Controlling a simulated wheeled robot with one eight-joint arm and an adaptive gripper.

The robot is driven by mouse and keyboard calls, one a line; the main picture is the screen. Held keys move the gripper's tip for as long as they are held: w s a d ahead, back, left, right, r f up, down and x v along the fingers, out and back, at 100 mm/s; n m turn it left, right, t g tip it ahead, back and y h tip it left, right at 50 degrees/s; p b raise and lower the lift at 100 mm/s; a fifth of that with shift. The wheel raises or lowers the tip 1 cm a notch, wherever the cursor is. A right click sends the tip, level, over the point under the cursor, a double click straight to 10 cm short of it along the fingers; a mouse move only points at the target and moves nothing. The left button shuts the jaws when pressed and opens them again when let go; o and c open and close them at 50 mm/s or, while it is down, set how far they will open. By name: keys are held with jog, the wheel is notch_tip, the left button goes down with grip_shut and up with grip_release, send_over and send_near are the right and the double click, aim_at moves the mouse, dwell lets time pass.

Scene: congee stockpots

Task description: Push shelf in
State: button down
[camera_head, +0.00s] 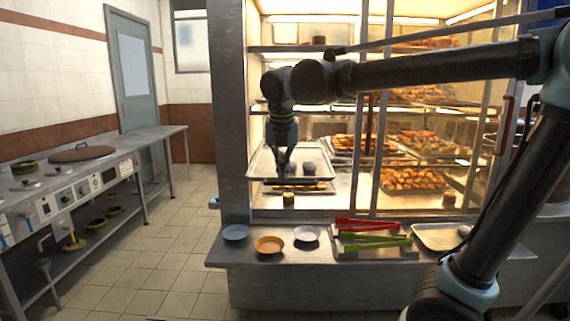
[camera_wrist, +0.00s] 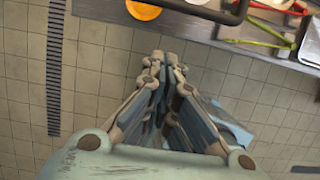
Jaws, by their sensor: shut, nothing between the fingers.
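The lit glass food cabinet holds several levels of metal shelves. One shelf tray (camera_head: 262,172) at middle height on the left sticks forward of the lower trays, with small dark cups on it. My gripper (camera_head: 283,170) hangs pointing down in front of this tray and covers part of it. Its fingers are closed together and hold nothing, as the wrist view (camera_wrist: 165,58) also shows. I cannot tell whether the fingertips touch the tray.
The counter (camera_head: 222,254) below carries a blue plate (camera_head: 235,233), an orange plate (camera_head: 269,244), a pale plate (camera_head: 306,234), red tongs (camera_head: 365,223) and green tongs (camera_head: 378,242). A stove bench stands at the left; the tiled floor between is clear.

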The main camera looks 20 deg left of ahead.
jog(key=w+f, duration=0.1)
jog(key=f, duration=0.1)
jog(key=w+f, duration=0.1)
jog(key=f, duration=0.1)
jog(key=w+f, duration=0.2)
jog(key=shift+a, duration=0.4)
jog(key=shift+w+a+f, duration=0.15)
jog(key=shift+w+a, duration=0.05)
jog(key=shift+w, duration=0.55)
